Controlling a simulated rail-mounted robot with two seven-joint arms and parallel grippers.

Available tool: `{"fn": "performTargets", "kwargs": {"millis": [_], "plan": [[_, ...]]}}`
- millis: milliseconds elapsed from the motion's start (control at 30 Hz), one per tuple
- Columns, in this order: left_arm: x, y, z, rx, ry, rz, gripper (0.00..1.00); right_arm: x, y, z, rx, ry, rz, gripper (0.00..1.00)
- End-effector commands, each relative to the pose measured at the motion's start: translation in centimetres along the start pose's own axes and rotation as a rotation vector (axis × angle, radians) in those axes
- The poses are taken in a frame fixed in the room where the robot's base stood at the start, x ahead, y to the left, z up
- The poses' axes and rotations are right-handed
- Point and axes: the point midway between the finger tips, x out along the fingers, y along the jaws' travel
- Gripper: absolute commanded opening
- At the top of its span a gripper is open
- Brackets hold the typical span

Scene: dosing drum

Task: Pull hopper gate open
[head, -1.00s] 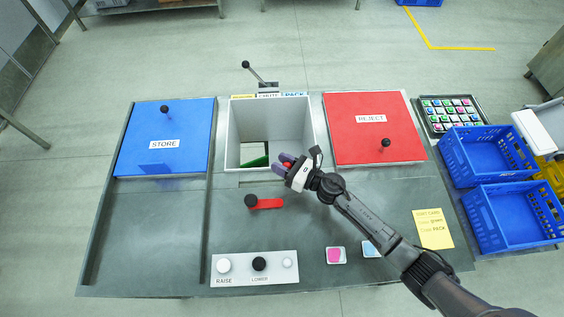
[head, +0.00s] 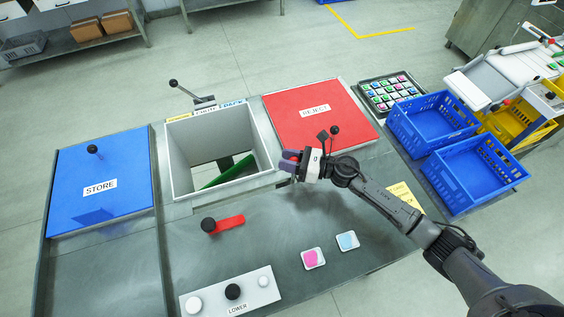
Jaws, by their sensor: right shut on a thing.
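The open grey hopper box (head: 180,160) stands in the bench between the blue STORE panel and the red REJECT panel. A green strip (head: 228,172) shows low inside it, and pale floor shows through its bottom. I cannot tell whether this is part of the gate. My left gripper is not in view.
A red lever with black knob (head: 226,224) lies in front of the hopper. A black-knobbed lever (head: 190,92) stands behind it. The button panel (head: 262,283) and pink (head: 313,258) and blue (head: 347,241) tiles are nearer. Blue crates (head: 480,178) stand at right.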

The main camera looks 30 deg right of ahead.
Motion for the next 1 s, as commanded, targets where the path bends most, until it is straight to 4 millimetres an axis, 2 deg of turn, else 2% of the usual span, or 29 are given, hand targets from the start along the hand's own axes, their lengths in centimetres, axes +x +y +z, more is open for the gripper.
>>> {"fn": "performTargets", "kwargs": {"millis": [367,400,600,867,1000], "plan": [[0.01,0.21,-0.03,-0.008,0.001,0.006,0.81,-0.23,-0.31,0.14,0.0,-0.001,-0.007,0.0],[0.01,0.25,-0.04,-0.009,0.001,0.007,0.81,-0.24,-0.32,0.13,0.0,-0.001,-0.007,0.38],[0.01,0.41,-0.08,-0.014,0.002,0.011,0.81,-0.19,-0.25,0.08,0.0,-0.001,-0.005,0.57],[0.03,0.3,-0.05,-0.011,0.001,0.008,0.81,-0.21,-0.2,0.04,0.0,0.0,-0.004,0.59],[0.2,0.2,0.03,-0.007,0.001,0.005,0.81,-1.13,-0.21,-0.08,0.0,0.0,-0.005,0.59]]}}
